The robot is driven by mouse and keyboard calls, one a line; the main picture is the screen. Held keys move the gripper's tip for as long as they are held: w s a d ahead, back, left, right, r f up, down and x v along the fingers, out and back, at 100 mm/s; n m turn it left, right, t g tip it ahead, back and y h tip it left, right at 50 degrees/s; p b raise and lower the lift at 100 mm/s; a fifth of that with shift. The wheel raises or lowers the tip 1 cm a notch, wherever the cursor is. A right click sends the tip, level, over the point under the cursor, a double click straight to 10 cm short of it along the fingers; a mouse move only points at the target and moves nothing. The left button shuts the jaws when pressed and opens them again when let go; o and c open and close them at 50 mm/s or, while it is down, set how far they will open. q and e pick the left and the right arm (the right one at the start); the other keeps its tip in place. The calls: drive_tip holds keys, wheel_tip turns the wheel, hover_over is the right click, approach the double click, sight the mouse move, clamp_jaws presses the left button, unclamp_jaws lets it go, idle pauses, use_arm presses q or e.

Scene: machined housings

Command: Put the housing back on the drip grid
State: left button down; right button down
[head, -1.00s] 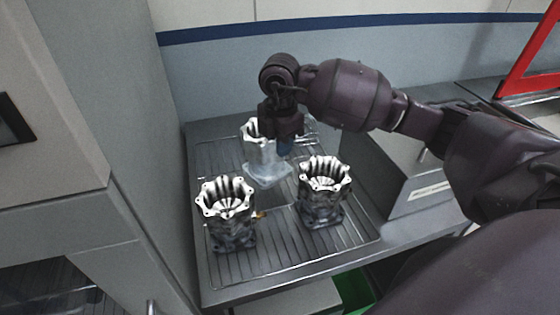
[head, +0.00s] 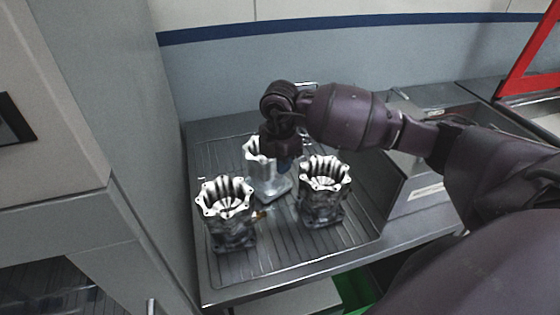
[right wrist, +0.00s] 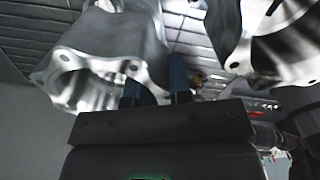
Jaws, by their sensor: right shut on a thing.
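My right gripper (head: 284,161) is shut on the rim of a pale metal housing (head: 266,180), held upright over the back part of the drip grid (head: 290,256). Whether its square base touches the grid cannot be told. The wrist view shows the blue fingers (right wrist: 158,88) at the wall of this held housing (right wrist: 90,72). Two darker-based housings stand upright on the grid: a front left housing (head: 229,222) and a right housing (head: 324,197). The held one is behind and between them, close to both. My left gripper is not in view.
A grey cabinet (head: 75,130) rises close along the left side of the grid. A metal box (head: 415,195) stands to the right. A wall with a blue stripe (head: 350,22) is behind. The grid's front part is bare.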

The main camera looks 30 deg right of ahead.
drive_tip(key=c, duration=1)
unclamp_jaws()
drive_tip(key=shift+c, duration=0.2)
drive_tip(key=shift+r, duration=0.5)
wheel_tip(320, 180, up, 10)
drive_tip(key=shift+f, duration=0.1)
drive_tip(key=shift+r, duration=0.7)
